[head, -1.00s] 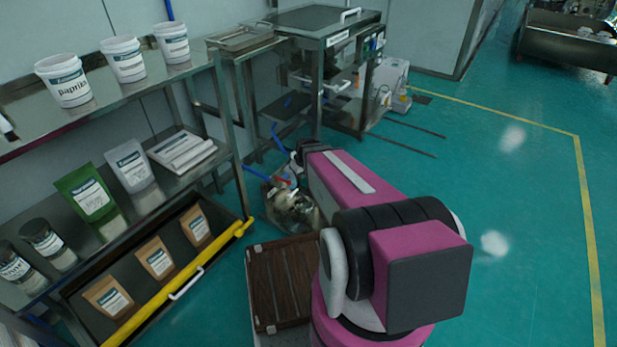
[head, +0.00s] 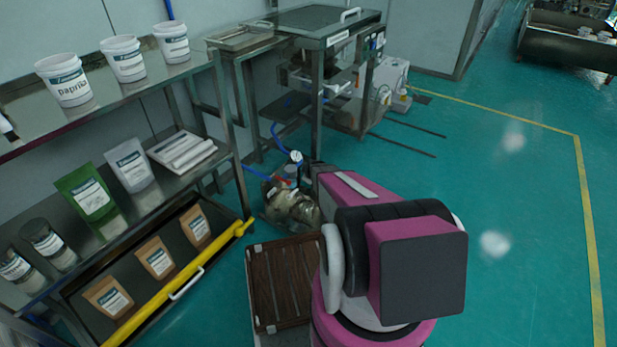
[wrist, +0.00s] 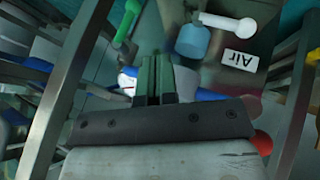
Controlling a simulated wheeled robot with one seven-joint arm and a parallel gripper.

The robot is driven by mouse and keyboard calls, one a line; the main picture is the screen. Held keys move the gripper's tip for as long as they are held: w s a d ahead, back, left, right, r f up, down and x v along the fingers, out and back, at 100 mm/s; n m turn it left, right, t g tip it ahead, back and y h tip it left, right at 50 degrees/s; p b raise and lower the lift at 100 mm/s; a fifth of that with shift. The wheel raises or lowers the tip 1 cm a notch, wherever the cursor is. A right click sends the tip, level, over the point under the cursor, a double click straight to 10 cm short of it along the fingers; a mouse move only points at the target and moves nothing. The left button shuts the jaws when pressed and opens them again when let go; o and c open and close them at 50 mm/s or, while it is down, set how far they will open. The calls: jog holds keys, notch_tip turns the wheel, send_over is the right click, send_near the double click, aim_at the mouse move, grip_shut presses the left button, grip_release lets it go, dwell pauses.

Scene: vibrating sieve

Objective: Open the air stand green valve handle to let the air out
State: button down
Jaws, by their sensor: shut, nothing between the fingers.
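The green valve handle (wrist: 127,22) is in the upper left of the wrist view, above and to the left of my fingertips. It is apart from them. My gripper (wrist: 155,62) has its two dark fingers closed together, with nothing held. A white "Air" label (wrist: 240,59) sits to the right on a dark panel. In the head view, the air stand (head: 292,203) is low on the floor, with a round gauge (head: 296,156) and a red part (head: 284,182). My gripper is hidden in the head view, and I cannot make out the green handle there.
A white lever (wrist: 228,22) and light blue fitting (wrist: 193,42) are close by in the wrist view, between metal posts. In the head view, a shelf rack (head: 235,155) stands left, a steel frame (head: 317,110) behind, and a brown slatted crate (head: 285,280) in front. Floor at right is clear.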

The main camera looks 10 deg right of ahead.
jog(key=w+d+f, duration=0.2)
jog(key=w+f, duration=0.6)
jog(key=w, duration=0.1)
jog(key=shift+d, duration=0.15)
jog(key=shift+w+d+f, duration=0.3)
jog(key=shift+w+d, duration=0.1)
dwell(1.3)
jog(key=shift+w+d+f+t+h, duration=0.15)
jog(key=shift+w+d+t+h, duration=0.1)
jog(key=shift+t+h, duration=0.25)
jog(key=shift+w+d, duration=0.5)
jog(key=shift+d, duration=0.1)
dwell(0.6)
jog(key=shift+w+d+n+t+h, duration=0.2)
jog(key=shift+n+t+h, duration=0.2)
jog(key=shift+t, duration=0.1)
dwell(0.8)
